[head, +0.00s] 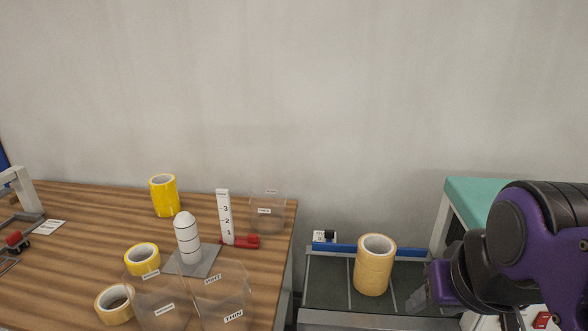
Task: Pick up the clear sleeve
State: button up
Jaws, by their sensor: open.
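A clear sleeve (268,205), a see-through upright shell with small white labels, stands near the right rear of the wooden table. Its faint walls are hard to make out. Clear labelled panels (163,296) also stand at the table's front, cut off below. I cannot tell whether they are separate pieces. My purple arm comes in from the right. My gripper (416,297) shows small and partly hidden at its left end, beyond the table's right edge and apart from the sleeve. It is open, with nothing visible in it.
A white ringed post (187,238) on a grey plate and a numbered gauge (225,217) with a red foot stand beside the sleeve. Tape rolls (142,258) lie to the left. A yellow roll (164,195) stands behind. A tan tape stack (375,265) stands on the lower dark surface.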

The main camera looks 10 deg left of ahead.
aim_at(156, 288)
jog(key=k+l+u, duration=0.15)
jog(key=u, duration=0.25)
jog(key=k+l+u, duration=0.1)
jog(key=u, duration=0.25)
jog(key=k+u, duration=0.15)
jog(key=u, duration=0.25)
jog(key=k+u, duration=0.2)
jog(key=u, duration=0.15)
